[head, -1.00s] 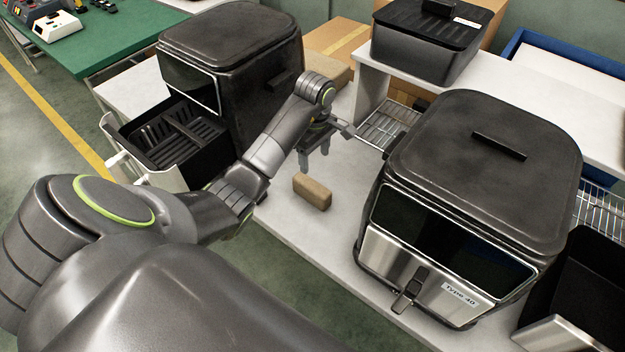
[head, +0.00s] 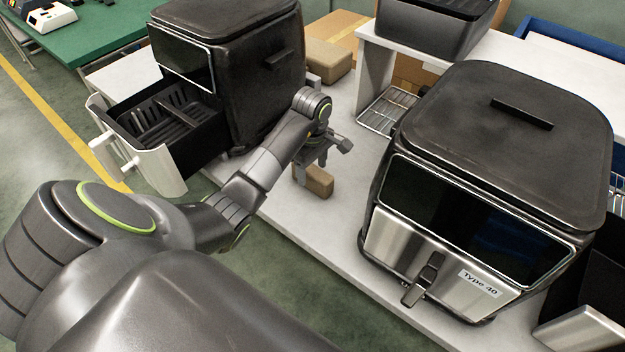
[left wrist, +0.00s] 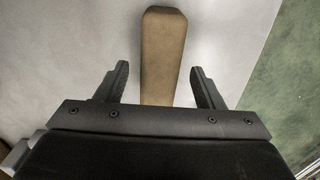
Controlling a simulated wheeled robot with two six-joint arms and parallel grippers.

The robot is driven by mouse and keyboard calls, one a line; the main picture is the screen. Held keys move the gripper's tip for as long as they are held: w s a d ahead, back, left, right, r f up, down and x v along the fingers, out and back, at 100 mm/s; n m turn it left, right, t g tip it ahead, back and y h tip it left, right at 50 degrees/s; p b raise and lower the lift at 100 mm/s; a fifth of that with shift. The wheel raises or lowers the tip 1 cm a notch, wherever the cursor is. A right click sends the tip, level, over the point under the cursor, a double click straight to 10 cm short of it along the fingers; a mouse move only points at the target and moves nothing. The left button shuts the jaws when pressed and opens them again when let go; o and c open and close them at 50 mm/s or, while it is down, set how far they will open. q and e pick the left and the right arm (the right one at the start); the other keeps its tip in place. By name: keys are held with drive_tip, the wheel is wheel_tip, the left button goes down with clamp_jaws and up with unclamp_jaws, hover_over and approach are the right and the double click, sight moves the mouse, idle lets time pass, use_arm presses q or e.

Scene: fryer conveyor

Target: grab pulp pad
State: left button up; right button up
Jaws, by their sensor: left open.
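The pulp pad, a small brown block (head: 318,182), lies on the white table between the two fryers, close to the table's front edge. In the left wrist view the brown block (left wrist: 162,55) extends upward from between the fingers. My left gripper (head: 312,172) is open above and around the near end of the block, with one finger on each side and visible gaps; it also shows in the left wrist view (left wrist: 157,88). Whether the fingertips reach down to table height cannot be told. My right gripper does not show.
A dark fryer with its drawer (head: 160,140) pulled out stands left of my arm. A closed fryer labelled Type 40 (head: 480,200) stands close on the right. A larger brown block (head: 328,60) and a wire rack (head: 385,110) lie behind. The table's front edge is near.

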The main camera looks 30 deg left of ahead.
use_arm(q)
drive_tip(key=shift+f, duration=0.75)
drive_tip(key=shift+c, duration=0.3)
drive_tip(key=c, duration=1)
